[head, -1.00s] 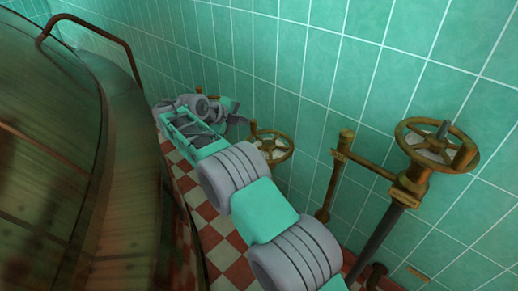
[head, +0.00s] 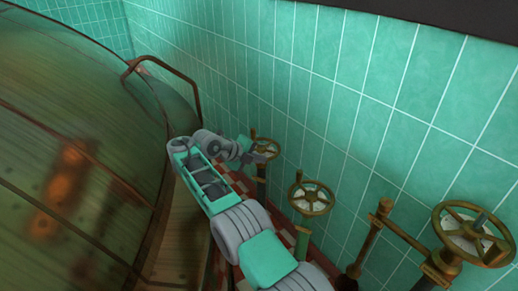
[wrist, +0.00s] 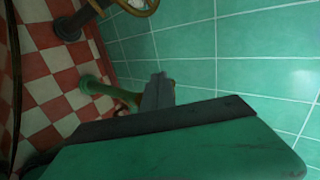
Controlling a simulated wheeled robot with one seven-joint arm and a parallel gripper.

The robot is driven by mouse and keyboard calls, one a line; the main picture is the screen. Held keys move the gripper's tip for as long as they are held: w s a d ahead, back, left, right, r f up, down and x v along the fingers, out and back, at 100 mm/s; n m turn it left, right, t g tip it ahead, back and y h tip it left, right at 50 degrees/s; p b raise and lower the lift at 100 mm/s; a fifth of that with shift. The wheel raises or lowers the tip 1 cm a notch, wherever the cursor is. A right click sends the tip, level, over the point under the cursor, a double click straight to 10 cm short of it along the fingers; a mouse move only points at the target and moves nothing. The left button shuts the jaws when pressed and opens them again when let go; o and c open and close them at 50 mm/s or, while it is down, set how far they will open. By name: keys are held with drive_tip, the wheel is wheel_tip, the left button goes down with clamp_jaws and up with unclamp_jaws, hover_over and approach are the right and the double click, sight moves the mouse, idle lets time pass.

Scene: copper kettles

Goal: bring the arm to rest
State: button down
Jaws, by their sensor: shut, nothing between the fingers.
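My arm reaches away from me along the gap between the copper kettle (head: 60,150) and the green tiled wall. In the head view my gripper (head: 264,157) is small and dark at the arm's far end, close to a far brass handwheel (head: 265,143); I cannot tell whether they touch. In the wrist view my gripper (wrist: 159,82) has its fingers together with nothing seen between them. A wide dark edge and green body part of mine fill the bottom of that view.
A middle handwheel (head: 311,198) and a large near handwheel (head: 470,234) stand on pipes along the wall (head: 290,90). A curved rail (head: 165,68) rises at the kettle's edge. Red and white floor tiles (wrist: 45,85) show in the wrist view.

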drive_tip(key=d+r+n+y+p, duration=0.1)
drive_tip(key=d+r+n+p, duration=0.2)
drive_tip(key=r, duration=0.4)
drive_tip(key=d+r+n+y+p, duration=0.1)
drive_tip(key=d+r+n, duration=0.1)
drive_tip(key=r+n, duration=0.35)
drive_tip(key=s+d+r+n+y+p, duration=0.2)
drive_tip(key=s+d+r+n+p, duration=0.25)
drive_tip(key=s+r+n, duration=0.35)
drive_tip(key=s+d+r+n+g+y+p, duration=0.1)
drive_tip(key=s+d+r+n+p, duration=0.15)
drive_tip(key=s, duration=0.55)
drive_tip(key=s+d+r+n+y+p, duration=0.1)
drive_tip(key=s+n+y, duration=0.1)
drive_tip(key=s+n, duration=0.35)
drive_tip(key=s+a+f+n+p, duration=0.1)
drive_tip(key=s+f+n, duration=0.1)
drive_tip(key=s, duration=0.6)
drive_tip(key=s+a+f+n+g+y+p, duration=0.1)
drive_tip(key=s+a+f+n, duration=0.1)
drive_tip(key=s, duration=0.7)
drive_tip(key=shift+f+n+g+y+p, duration=0.3)
drive_tip(key=shift+f+n, duration=0.15)
